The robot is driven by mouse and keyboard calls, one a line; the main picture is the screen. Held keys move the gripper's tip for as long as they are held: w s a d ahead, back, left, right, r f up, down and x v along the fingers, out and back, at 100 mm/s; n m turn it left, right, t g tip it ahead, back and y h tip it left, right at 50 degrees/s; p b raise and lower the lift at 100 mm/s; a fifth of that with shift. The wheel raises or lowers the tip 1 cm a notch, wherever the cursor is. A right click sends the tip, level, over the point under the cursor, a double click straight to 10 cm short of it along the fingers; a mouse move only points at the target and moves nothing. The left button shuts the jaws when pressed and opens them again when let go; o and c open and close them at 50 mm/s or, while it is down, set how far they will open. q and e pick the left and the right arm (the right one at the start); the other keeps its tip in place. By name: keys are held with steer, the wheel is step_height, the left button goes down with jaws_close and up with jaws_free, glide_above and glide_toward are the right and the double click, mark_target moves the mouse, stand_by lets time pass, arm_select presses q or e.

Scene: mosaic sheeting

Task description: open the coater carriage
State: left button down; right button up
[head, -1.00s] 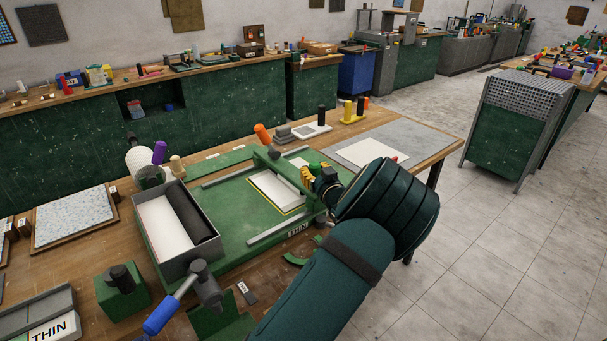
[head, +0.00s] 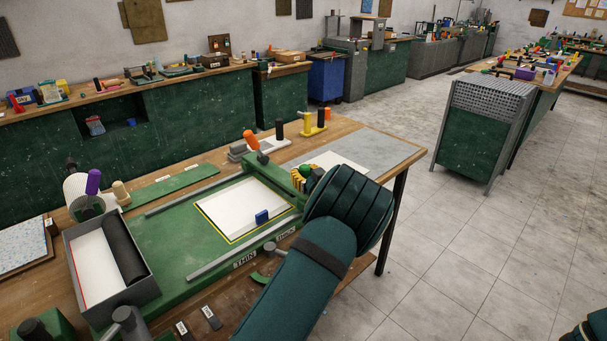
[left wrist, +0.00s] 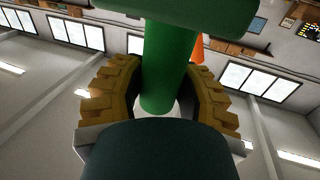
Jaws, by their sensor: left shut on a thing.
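The green coater (head: 165,262) lies on the wooden bench, with pale rails along both sides. Its green carriage bar (head: 277,178) stands across the far right end of the bed, with an orange-topped lever (head: 251,140) at its far side. A yellow-bordered white panel (head: 235,208) lies uncovered on the bed, with a blue block (head: 262,216) at its near edge. My left gripper (head: 302,177) is at the carriage's near end. In the left wrist view, its yellow ridged fingers close around a green handle (left wrist: 168,65). My arm hides part of the carriage's near end. My right gripper is out of view.
An open grey tray (head: 146,291) with a black roller stands at the coater's left end. A purple-handled tool (head: 93,182) stands behind it. A grey mat (head: 375,150) with a white sheet lies beyond the carriage. Open floor lies right of the bench.

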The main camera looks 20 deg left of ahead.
arm_select(q)
steer(key=shift+w+d+r, duration=0.1)
steer(key=shift+w+d, duration=0.05)
steer(key=shift+d, duration=0.05)
steer(key=c, duration=0.6)
jaws_free()
steer(key=shift+w+d, duration=0.1)
steer(key=v, duration=1.2)
